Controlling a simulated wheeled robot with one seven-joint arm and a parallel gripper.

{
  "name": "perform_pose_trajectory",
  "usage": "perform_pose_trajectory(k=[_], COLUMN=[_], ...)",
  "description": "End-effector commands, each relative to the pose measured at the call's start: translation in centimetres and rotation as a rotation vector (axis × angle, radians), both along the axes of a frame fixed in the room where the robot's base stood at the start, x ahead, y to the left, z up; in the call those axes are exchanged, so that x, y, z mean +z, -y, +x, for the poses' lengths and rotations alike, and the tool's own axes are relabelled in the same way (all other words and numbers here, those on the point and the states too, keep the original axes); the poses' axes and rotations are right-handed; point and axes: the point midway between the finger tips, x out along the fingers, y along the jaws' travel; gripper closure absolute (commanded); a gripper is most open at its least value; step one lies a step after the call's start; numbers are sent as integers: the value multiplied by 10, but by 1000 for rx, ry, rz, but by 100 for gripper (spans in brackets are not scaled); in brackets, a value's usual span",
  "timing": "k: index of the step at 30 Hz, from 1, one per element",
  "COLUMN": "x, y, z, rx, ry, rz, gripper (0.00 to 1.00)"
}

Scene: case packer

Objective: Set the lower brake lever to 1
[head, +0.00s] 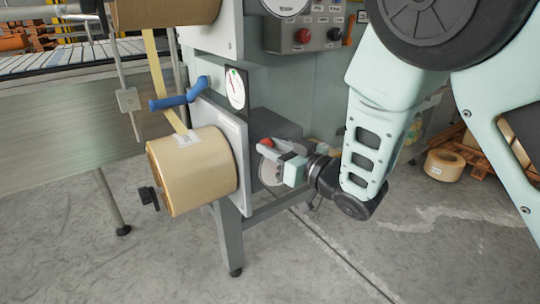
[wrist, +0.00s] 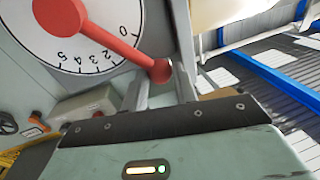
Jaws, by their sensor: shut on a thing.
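The lower brake lever is a red bar (wrist: 103,33) with a round red knob (wrist: 160,70), pivoted on a white dial (wrist: 35,38) in the wrist view. The dial reads 0, 2, 3, 4 and 5. The bar lies between 0 and 2 and covers the place of the 1. My gripper (wrist: 163,80) is shut on the lever at its knob, one finger on each side. In the head view the red knob (head: 266,143) shows at my gripper (head: 278,149), beside the machine's lower right side. The dial (head: 269,173) is partly hidden behind the gripper.
A tape roll (head: 190,172) and a blue lever (head: 180,97) with a gauge (head: 235,88) are left of my gripper. A control box (head: 305,35) is above. A machine leg (head: 229,238) stands below. Open floor (head: 330,250) lies in front.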

Motion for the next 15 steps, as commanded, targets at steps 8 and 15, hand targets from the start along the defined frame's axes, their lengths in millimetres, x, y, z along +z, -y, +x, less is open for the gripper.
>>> perform_pose_trajectory(k=[8, 15], x=[5, 5], y=[7, 7], z=[5, 4], rx=[0, 0], ry=[-55, -55], rz=[81, 80], gripper=[100, 100])
